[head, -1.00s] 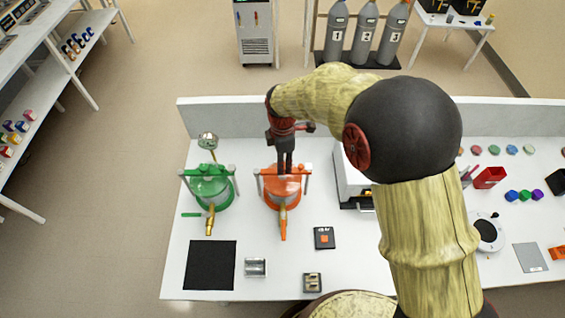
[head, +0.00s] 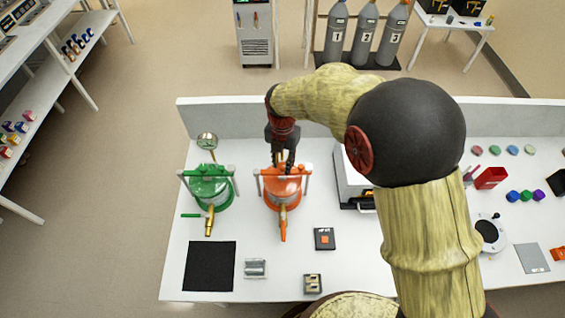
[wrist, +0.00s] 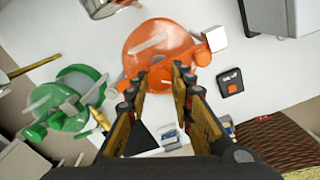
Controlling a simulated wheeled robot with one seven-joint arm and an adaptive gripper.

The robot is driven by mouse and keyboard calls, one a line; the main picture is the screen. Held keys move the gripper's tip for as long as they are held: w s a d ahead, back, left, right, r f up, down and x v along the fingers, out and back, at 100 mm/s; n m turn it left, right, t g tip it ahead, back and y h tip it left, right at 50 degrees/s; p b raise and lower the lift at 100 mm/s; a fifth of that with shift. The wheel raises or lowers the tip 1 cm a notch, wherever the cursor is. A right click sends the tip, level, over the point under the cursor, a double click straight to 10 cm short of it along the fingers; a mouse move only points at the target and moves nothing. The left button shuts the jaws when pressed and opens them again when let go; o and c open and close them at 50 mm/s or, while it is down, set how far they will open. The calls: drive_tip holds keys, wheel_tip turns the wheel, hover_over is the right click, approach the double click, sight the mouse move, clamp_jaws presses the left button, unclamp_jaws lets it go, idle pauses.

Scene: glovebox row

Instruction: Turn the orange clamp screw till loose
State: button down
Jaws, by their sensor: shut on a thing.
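The orange pot (head: 283,199) stands on the white bench with a clamp bar across its lid. Its orange clamp screw (wrist: 158,77) is at the top of the lid, largely hidden by my fingers in the head view. My gripper (head: 283,169) comes down from above onto the screw. In the wrist view the two fingers of my gripper (wrist: 160,72) stand either side of the screw, with the orange lid behind. How far the screw is turned cannot be seen.
A green pot (head: 209,194) with a gauge stands close on the left. A white machine (head: 352,180) stands on the right. A black mat (head: 209,266), a silver block (head: 255,267) and small black pads (head: 324,239) lie in front. A low wall runs behind.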

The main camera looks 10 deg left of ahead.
sight(283, 165)
drive_tip(key=n, duration=0.6)
drive_tip(key=shift+n, duration=0.3)
idle(0.4)
drive_tip(key=c, duration=1.6)
unclamp_jaws()
drive_tip(key=shift+o, duration=0.3)
wheel_tip(283, 165, up, 12)
